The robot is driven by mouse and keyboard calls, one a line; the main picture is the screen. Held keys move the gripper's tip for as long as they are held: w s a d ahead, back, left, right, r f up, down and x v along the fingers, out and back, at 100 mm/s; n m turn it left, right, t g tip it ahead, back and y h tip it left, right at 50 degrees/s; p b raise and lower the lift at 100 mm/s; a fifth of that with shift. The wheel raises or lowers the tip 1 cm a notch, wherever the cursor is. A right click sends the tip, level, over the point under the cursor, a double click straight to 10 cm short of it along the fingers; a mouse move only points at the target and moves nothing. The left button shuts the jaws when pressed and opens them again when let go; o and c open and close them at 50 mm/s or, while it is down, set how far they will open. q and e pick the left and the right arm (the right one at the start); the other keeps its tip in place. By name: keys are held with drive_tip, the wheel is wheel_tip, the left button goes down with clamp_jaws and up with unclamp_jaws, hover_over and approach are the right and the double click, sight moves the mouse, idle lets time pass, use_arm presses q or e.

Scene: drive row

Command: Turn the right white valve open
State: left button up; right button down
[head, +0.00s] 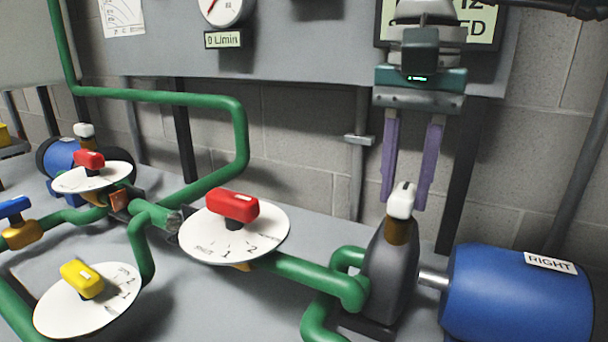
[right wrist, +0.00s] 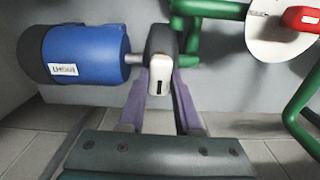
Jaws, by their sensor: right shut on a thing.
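The right white valve (head: 401,200) is a small white handle on a brown neck, on top of a dark grey pump body (head: 391,270). A green pipe joins the body on one side and a blue motor labelled RIGHT (head: 515,290) on the other. My right gripper (head: 404,204) points down from above, its two purple fingers shut on the white handle. In the right wrist view the white handle (right wrist: 160,72) lies between the fingers, its long side along them. My left gripper is not in view.
Red valves (head: 233,205) and a yellow valve (head: 82,279) on white dials stand to the left. Another white handle (head: 84,130) sits at the far left, by a blue motor. Green pipes (head: 245,130) run around them. A gauge panel (head: 300,40) hangs behind.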

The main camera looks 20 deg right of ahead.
sight(403, 190)
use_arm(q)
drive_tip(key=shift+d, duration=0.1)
use_arm(e)
drive_tip(key=shift+n, duration=0.3)
drive_tip(key=c, duration=0.6)
unclamp_jaws()
drive_tip(key=shift+r, duration=0.1)
use_arm(q)
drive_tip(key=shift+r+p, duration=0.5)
drive_tip(key=shift+p, duration=0.05)
use_arm(e)
wheel_tip(403, 190, up, 10)
drive_tip(key=shift+a, duration=0.1)
